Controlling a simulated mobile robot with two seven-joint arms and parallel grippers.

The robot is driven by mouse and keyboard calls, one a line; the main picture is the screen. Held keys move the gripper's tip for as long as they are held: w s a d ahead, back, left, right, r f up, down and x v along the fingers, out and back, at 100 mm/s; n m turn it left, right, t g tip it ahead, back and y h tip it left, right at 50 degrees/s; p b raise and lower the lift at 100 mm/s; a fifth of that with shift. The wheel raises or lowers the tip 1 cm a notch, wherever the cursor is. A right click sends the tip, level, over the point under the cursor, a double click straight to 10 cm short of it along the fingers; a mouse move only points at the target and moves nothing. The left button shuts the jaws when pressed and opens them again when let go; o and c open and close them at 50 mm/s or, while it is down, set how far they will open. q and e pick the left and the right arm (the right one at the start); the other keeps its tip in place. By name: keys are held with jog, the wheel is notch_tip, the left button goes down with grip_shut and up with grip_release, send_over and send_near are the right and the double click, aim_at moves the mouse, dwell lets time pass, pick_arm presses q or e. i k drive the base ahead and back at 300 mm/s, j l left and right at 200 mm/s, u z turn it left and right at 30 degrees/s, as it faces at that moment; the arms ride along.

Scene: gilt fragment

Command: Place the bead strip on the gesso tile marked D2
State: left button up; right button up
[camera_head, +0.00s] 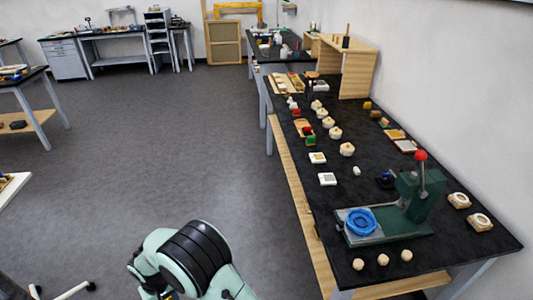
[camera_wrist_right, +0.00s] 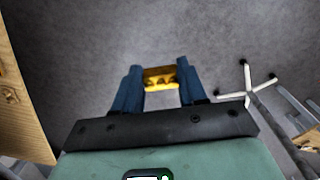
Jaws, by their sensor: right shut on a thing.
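My right gripper (camera_wrist_right: 160,73) is shut on a gold strip with rounded bumps, the bead strip (camera_wrist_right: 160,83), which lies across between the two dark blue fingers. Grey floor shows beyond it. In the head view, one of my arms shows at the bottom; no gripper fingers can be made out there. White square tiles lie on the dark bench: one tile (camera_head: 317,158) and a nearer tile (camera_head: 327,179) near the left edge. Their marks are too small to read, so I cannot tell which is D2. My left gripper is not in view.
A green press with a red knob (camera_head: 420,155) and a blue ring (camera_head: 361,222) stands on the near part of the dark bench (camera_head: 450,255). Round pale pieces (camera_head: 347,149) line the bench's middle. Open grey floor (camera_head: 170,150) lies left of it.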

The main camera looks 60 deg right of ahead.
aim_at(318, 157)
jog(key=i+l+z, duration=0.1)
jog(key=i+z, duration=0.15)
jog(key=z, duration=0.15)
jog(key=i+z, duration=0.55)
jog(key=z, duration=0.25)
jog(key=i+z, duration=0.65)
jog(key=i+j+z, duration=0.2)
jog(key=z, duration=0.15)
jog(key=i, duration=0.05)
